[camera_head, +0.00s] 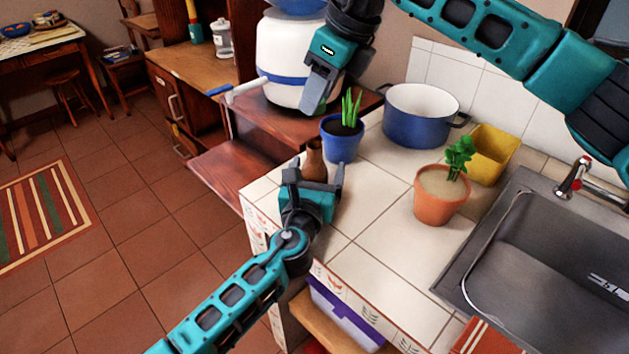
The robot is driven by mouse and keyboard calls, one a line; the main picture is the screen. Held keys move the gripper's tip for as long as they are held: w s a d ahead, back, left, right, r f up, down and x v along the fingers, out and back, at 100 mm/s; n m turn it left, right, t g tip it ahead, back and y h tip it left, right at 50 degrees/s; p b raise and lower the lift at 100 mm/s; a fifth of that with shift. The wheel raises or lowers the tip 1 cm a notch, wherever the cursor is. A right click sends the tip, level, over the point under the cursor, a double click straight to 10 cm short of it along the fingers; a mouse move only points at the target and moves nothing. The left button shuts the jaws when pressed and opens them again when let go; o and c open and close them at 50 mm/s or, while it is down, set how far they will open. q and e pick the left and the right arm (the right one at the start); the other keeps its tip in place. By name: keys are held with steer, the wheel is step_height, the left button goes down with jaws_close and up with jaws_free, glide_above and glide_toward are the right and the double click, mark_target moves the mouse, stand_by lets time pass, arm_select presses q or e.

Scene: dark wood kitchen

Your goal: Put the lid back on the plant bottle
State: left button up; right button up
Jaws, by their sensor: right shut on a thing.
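A small brown bottle (315,163) stands upright near the counter's left edge, in front of a blue plant pot. My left gripper (316,172) is open, with its fingers apart on either side of the bottle's lower part. I cannot tell whether either finger touches it. My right gripper (315,108) points down above and behind the bottle, in front of the white container. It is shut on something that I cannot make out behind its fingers. I cannot pick out a separate lid.
The blue pot with a green plant (342,142) stands close behind the bottle. A blue cooking pot (415,125), yellow container (492,150) and orange plant pot (437,207) stand farther right, before the sink (540,275). The white container (285,55) stands behind. The counter's front middle is clear.

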arm_select(q)
steer(key=c, duration=1.5)
arm_select(e)
steer(key=shift+f, duration=2.5)
